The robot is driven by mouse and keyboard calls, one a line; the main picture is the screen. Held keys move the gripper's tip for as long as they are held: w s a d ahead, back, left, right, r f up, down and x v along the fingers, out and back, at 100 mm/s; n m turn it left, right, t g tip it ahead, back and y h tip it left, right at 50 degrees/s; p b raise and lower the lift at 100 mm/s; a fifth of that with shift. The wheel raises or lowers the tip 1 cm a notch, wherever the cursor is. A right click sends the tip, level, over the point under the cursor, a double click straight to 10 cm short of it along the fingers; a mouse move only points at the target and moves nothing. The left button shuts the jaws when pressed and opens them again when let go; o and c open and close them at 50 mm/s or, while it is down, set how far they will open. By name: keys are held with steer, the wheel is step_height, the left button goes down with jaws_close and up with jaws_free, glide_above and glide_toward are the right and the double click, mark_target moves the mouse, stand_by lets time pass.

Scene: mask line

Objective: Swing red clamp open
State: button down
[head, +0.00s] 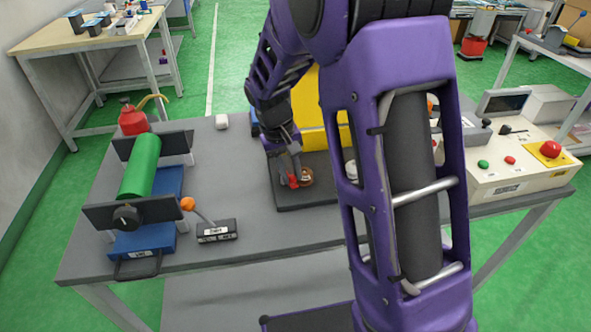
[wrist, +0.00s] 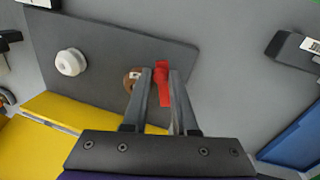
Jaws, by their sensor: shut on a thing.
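The red clamp (wrist: 164,84) is a small red bar on a dark plate (wrist: 105,42) in the wrist view. My gripper (wrist: 160,75) has its two grey fingers on either side of the clamp and is shut on it. In the head view the red clamp (head: 293,182) shows just below my gripper (head: 290,160), partly hidden by it. A round copper-brown part (wrist: 131,80) sits beside the clamp, partly behind a finger. A white round knob (wrist: 71,62) stands at the plate's other end.
A yellow block (head: 312,110) stands behind the plate. A green roller (head: 140,166) on a blue base is at left, with an orange-tipped lever box (head: 217,231) near it. A control panel (head: 512,170) is at right. Grey tabletop (head: 240,175) left of the plate is clear.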

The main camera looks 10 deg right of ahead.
steer(key=shift+s+a+m+g+p, duration=0.1)
steer(key=shift+a+m, duration=0.2)
steer(key=shift+m, duration=0.35)
steer(key=shift+w+a+m+g+p, duration=0.1)
steer(key=shift+a+m, duration=0.15)
steer(key=shift+m, duration=0.35)
steer(key=shift+s+a+m+g+p, duration=0.1)
steer(key=shift+a+m, duration=0.2)
steer(key=shift+m, duration=0.35)
steer(key=c, duration=0.7)
jaws_free()
steer(key=a+r+p, duration=0.2)
steer(key=a+r, duration=0.1)
steer(key=r, duration=1.4)
steer(key=shift+w+a+p, duration=0.2)
steer(key=shift+w+p, duration=0.1)
steer(key=shift+w, duration=0.05)
steer(key=shift+a, duration=0.1)
